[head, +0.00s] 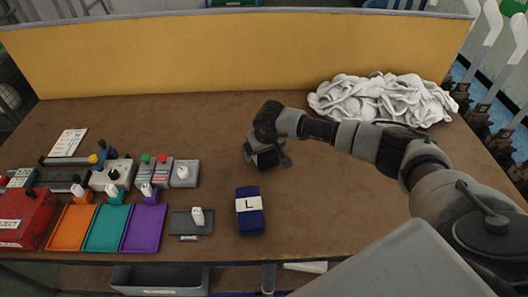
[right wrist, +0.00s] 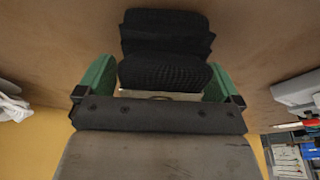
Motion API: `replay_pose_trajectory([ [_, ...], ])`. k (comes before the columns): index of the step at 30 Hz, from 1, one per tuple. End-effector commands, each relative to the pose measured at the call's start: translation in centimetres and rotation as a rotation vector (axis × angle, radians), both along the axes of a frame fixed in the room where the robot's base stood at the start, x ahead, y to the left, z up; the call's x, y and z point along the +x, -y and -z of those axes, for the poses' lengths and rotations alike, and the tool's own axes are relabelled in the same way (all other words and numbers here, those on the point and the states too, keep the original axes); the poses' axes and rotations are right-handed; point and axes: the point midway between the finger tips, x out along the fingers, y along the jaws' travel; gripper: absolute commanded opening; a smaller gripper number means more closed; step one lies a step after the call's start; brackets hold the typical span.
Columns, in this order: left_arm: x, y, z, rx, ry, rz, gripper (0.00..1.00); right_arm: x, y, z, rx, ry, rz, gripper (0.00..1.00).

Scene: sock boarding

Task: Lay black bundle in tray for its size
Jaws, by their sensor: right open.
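The black bundle (right wrist: 166,38) shows in the right wrist view as a ribbed, folded dark bundle on the brown table, directly ahead of my right gripper (right wrist: 160,85). The green fingers are apart, one on each side of its near end; I cannot tell whether they touch it. In the head view my right gripper (head: 266,160) points down near the middle of the table, and it largely hides the bundle. No size marking on the bundle can be read. Orange (head: 72,230), teal (head: 108,230) and purple (head: 144,230) trays lie empty at the front left. My left gripper is out of view.
A navy bundle (head: 250,222) with a white band marked L lies in front of my right gripper. A grey plate device (head: 188,224) is left of it. Small machines (head: 112,175) and a red box (head: 22,216) stand left. White socks (head: 380,100) are piled back right.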

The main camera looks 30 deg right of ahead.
Motion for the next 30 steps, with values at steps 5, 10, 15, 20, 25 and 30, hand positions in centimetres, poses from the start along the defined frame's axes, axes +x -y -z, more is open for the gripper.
replay_pose_trajectory([
  [5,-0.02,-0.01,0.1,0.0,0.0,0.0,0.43,0.0,0.01,0.02,0.0,0.0,0.0,0.96],
  [10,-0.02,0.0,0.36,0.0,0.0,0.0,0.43,0.02,0.01,0.16,0.0,0.001,0.0,0.96],
  [15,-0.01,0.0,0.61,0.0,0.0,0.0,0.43,0.03,0.0,0.29,0.0,0.001,0.001,0.96],
  [20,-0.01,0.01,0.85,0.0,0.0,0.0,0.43,0.03,0.01,0.43,0.0,0.001,0.001,0.96],
  [25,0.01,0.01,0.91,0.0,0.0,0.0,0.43,0.01,0.0,0.44,0.0,0.0,0.001,0.96],
  [30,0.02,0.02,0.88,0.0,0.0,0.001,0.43,0.0,0.0,0.42,0.0,0.0,0.001,0.96],
])
